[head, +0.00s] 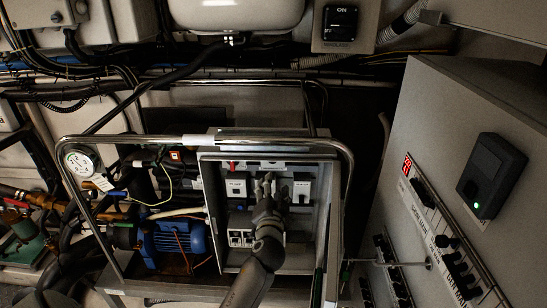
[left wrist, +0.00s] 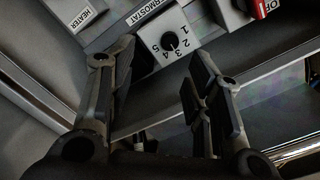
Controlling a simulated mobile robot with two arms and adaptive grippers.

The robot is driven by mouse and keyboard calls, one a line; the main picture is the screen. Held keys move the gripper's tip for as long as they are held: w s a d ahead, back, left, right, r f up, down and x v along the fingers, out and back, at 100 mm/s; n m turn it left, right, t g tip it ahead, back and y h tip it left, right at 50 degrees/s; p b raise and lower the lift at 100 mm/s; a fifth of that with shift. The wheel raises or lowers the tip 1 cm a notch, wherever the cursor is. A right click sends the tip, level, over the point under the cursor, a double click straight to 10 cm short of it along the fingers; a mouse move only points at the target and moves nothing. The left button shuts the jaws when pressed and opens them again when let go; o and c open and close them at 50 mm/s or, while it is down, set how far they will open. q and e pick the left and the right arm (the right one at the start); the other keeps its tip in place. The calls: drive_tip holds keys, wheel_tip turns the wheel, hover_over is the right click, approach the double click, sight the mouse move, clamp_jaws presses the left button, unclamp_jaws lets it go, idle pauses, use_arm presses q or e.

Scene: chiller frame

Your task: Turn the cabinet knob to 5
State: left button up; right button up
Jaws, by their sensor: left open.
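The cabinet knob is a small black round knob (left wrist: 170,40) on a white plate numbered 1 to 5 under the label THERMOSTAT in the left wrist view. The direction of its pointer is too small to tell. My left gripper (left wrist: 163,55) is open, with one finger on each side of the plate in the picture and nothing between the fingers. In the head view my left gripper (head: 269,188) is in front of the open cabinet (head: 209,205) and hides part of its control row. Contact with the knob cannot be told. My right gripper is not in view.
A HEATER label (left wrist: 85,17) and a red switch (left wrist: 263,8) flank the knob plate. A metal tube frame (head: 215,140) surrounds the cabinet. A blue motor (head: 172,242) and pipes are at left. A grey panel with switches (head: 445,240) stands at right.

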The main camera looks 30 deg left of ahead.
sight(272, 163)
use_arm(q)
drive_tip(key=x, duration=0.3)
drive_tip(key=r+p+x, duration=0.1)
drive_tip(key=x, duration=0.5)
drive_tip(key=shift+w+a+r+p, duration=0.1)
drive_tip(key=shift+a+r+p, duration=0.2)
drive_tip(key=shift+a, duration=0.15)
drive_tip(key=shift+w+a, duration=0.3)
drive_tip(key=shift+w, duration=0.25)
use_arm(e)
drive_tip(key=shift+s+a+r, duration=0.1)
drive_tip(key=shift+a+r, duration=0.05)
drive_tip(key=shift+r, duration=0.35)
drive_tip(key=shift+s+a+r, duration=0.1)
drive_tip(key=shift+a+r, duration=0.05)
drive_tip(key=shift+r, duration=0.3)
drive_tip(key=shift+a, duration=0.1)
use_arm(q)
drive_tip(key=shift+c, duration=0.9)
clamp_jaws()
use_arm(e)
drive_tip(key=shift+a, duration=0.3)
